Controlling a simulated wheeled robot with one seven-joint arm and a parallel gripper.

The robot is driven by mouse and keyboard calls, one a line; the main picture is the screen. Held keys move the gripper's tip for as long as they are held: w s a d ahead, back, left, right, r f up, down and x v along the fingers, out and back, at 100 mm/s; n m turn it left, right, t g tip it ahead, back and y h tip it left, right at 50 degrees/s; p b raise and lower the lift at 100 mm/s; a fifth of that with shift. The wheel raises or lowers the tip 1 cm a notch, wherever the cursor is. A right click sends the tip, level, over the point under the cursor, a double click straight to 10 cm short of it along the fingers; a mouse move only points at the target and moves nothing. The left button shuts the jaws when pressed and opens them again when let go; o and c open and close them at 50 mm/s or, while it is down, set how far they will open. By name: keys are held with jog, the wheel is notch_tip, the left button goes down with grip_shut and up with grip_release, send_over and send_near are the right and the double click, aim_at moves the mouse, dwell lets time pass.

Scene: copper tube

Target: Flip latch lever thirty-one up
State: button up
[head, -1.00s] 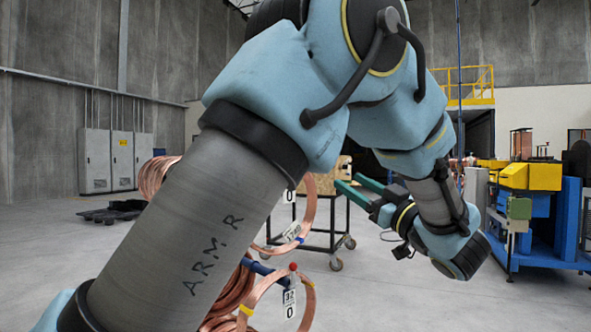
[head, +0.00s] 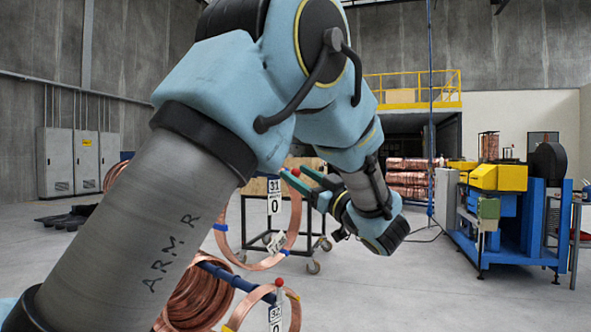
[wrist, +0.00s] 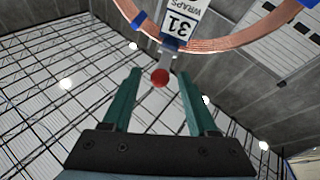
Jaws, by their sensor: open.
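The latch lever thirty-one shows as a red ball knob (head: 296,172) beside the white 31 tag (head: 274,187) in the head view. In the wrist view the red knob (wrist: 160,77) sits on a short grey stem below the inverted 31 tag (wrist: 179,24). My gripper (wrist: 159,70) is open, its two green fingers on either side of the knob in that picture, with gaps showing. In the head view my gripper (head: 296,176) reaches the knob from the right. Whether a finger touches it, and the lever's exact angle, I cannot tell.
Below stands a second red-knobbed lever (head: 279,282) with a 32 tag (head: 276,314). Copper coils (head: 197,300) hang on a blue arm (head: 226,274). A black wheeled cart (head: 318,222) stands behind. Blue and yellow machinery (head: 500,215) is at right; open floor lies between.

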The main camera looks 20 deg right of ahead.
jog(key=shift+w+a+r, duration=0.2)
jog(key=shift+w+r, duration=0.05)
jog(key=shift+w, duration=0.4)
jog(key=shift+c, duration=0.4)
grip_shut()
